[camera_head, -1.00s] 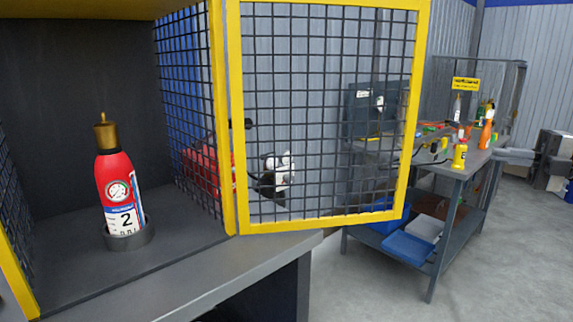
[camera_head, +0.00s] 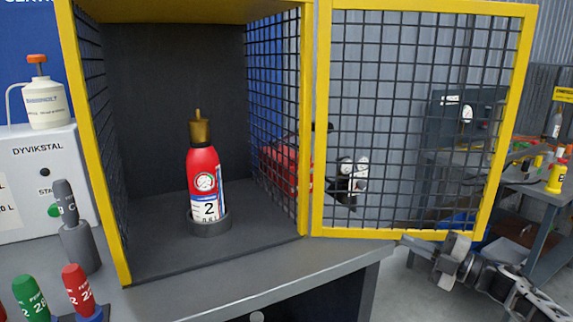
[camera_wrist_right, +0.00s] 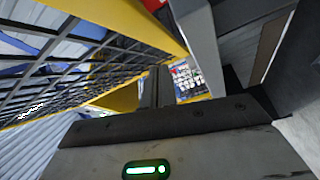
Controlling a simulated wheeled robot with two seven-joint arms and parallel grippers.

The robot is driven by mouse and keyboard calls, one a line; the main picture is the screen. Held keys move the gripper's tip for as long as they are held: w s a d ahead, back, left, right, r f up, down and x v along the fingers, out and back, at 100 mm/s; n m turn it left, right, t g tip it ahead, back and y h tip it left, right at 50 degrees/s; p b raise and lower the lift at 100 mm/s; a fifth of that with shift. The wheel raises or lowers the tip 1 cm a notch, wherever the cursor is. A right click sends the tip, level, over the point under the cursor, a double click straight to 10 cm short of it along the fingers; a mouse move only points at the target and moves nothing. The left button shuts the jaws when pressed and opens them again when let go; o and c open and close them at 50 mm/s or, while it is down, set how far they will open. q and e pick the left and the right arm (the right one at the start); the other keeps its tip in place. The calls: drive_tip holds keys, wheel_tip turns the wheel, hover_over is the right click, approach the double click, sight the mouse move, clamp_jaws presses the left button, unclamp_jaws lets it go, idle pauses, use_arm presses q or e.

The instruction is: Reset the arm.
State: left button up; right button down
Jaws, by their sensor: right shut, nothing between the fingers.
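My right gripper (camera_head: 405,240) is shut and empty, just under the bottom edge of the open yellow mesh door (camera_head: 400,233), in front of the bench. In the right wrist view its closed fingers (camera_wrist_right: 158,88) point toward the yellow door frame (camera_wrist_right: 125,98), with mesh on the left. I cannot tell whether they touch it. A red extinguisher (camera_head: 202,173) with a brass top and a "2" label stands upright in a dark round holder (camera_head: 209,226) inside the open cabinet (camera_head: 155,262). My left gripper is not in view.
A workbench (camera_head: 535,190) stands behind the door at right. Floor shows below the door.

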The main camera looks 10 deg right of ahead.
drive_tip(key=s+a+f+m+t+h, duration=0.2)
drive_tip(key=s+a+f+m+h, duration=0.15)
drive_tip(key=a+f+m, duration=0.45)
drive_tip(key=s+a+f+m+g+h+p, duration=0.1)
drive_tip(key=s+a+m, duration=0.5)
drive_tip(key=s, duration=0.6)
drive_tip(key=s+a+f+m+g+h, duration=0.4)
drive_tip(key=s+a+f+m, duration=0.2)
drive_tip(key=s+a, duration=0.4)
drive_tip(key=shift+s+f+m+g+h+p, duration=0.35)
drive_tip(key=shift+s+f, duration=0.5)
drive_tip(key=shift+s, duration=0.3)
drive_tip(key=shift+s, duration=0.15)
